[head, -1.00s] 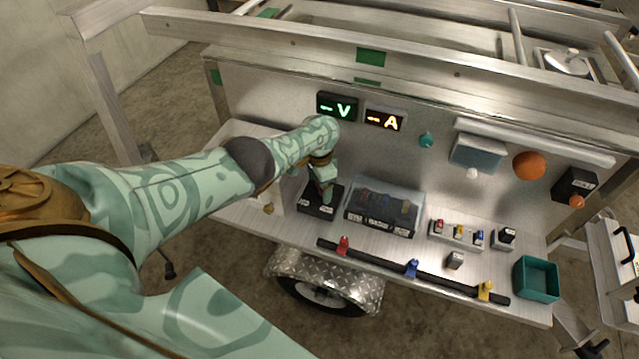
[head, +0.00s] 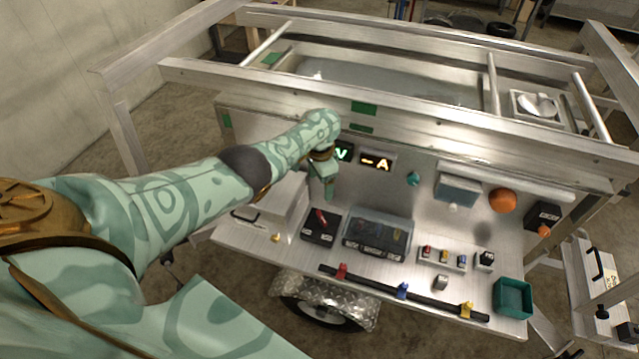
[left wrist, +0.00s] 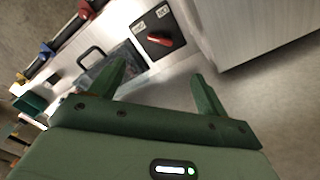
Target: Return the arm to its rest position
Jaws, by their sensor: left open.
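My left arm (head: 215,185) reaches in from the left in the head view. Its gripper (head: 328,190) hangs above the trailer's worktop, in front of the back panel and partly covering the green "V" display (head: 343,153). In the left wrist view the two fingers (left wrist: 165,85) stand wide apart with nothing between them. Below the gripper is a black box with a red switch lever (head: 320,226), which also shows in the left wrist view (left wrist: 158,40). The gripper is clear of it. My right gripper is not in view.
A clear-lidded case (head: 376,234) stands right of the switch box. A black rail (head: 380,288) with red, blue and yellow clips lies along the front edge. A teal bin (head: 513,297) is at the right end. Metal frame bars (head: 400,112) run above the panel.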

